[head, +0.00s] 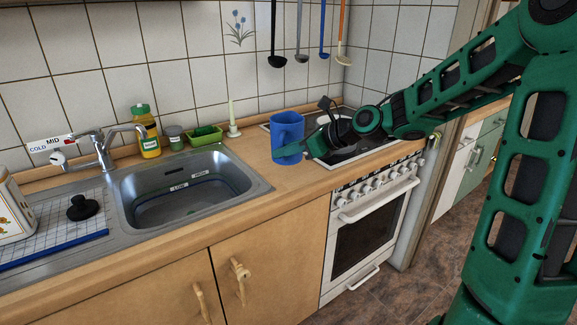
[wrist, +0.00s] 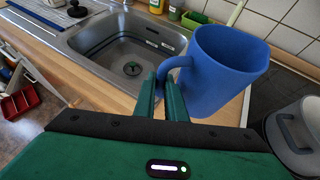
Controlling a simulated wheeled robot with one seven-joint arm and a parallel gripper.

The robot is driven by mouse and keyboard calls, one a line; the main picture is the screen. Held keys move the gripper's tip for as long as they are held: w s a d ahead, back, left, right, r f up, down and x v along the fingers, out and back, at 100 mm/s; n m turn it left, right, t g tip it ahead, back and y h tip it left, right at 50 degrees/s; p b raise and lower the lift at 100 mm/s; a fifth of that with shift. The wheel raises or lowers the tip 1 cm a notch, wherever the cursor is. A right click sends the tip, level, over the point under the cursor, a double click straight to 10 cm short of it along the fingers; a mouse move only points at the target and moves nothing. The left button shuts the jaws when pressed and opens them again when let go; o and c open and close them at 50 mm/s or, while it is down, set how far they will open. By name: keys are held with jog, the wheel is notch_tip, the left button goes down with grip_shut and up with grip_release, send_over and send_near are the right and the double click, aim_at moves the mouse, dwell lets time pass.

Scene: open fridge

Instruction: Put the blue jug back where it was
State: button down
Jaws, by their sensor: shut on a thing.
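The blue jug (head: 287,139) is upright at the counter between the sink and the stove. It is large in the wrist view (wrist: 222,68), with its handle toward my fingers. My gripper (head: 308,144) comes in from the right and is shut on the jug's handle. In the wrist view the two green fingers (wrist: 164,92) close around the handle's lower part. I cannot tell whether the jug's base touches the counter or hangs just above it.
The sink (head: 185,190) lies to the left. A candle (head: 233,118), green tray (head: 205,135) and yellow bottle (head: 147,135) stand behind. A grey pot (wrist: 297,138) stands close right on the stove. Utensils hang above. Bare counter (head: 262,175) lies in front.

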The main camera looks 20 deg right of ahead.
aim_at(290, 164)
jog(key=w+d+f, duration=0.1)
jog(key=w+f, duration=0.1)
jog(key=w+d+f, duration=0.1)
jog(key=w, duration=0.1)
jog(key=shift+d, duration=0.3)
jog(key=shift+s+f, duration=0.1)
jog(key=shift+f, duration=1.85)
jog(key=c, duration=1.8)
grip_release()
